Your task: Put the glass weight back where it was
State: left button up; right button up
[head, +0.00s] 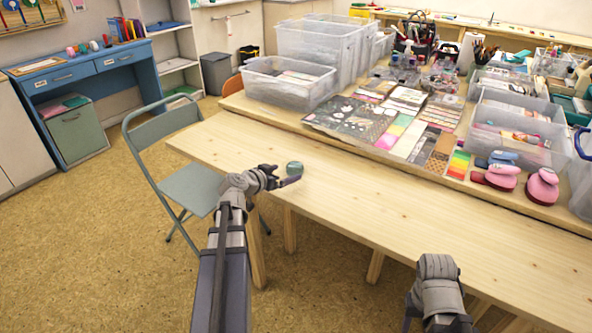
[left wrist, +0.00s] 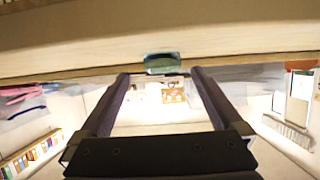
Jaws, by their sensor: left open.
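The glass weight (head: 295,168) is a small, rounded teal-green piece at the left part of the light wooden table, near its front edge. My left gripper (head: 286,179) is open at the near side of it. In the left wrist view the glass weight (left wrist: 162,62) shows between the tips of the two dark, spread fingers, at or just past their ends. I cannot tell whether a finger touches it. Part of my right arm shows at the lower right of the head view; its gripper does not show.
The front wooden table (head: 400,217) is otherwise bare to the right. Behind it, a second table holds clear plastic bins (head: 290,84), patterned paper sheets (head: 365,120) and pink punches (head: 542,187). A folding chair (head: 190,189) stands left of the front table.

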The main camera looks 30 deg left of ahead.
aim_at(291, 168)
pick_arm(q)
jog(key=shift+w+f, duration=0.15)
jog(key=shift+w, duration=0.4)
jog(key=x, duration=0.2)
jog(key=b+x, duration=0.1)
jog(key=x, duration=0.1)
jog(key=shift+w+a, duration=0.1)
jog(key=shift+w, duration=0.3)
grip_shut()
jog(key=shift+r, duration=0.25)
notch_tip(291, 168, up, 10)
jog(key=p, duration=0.9)
jog(key=shift+f+p, duration=0.1)
jog(key=shift+p, duration=0.3)
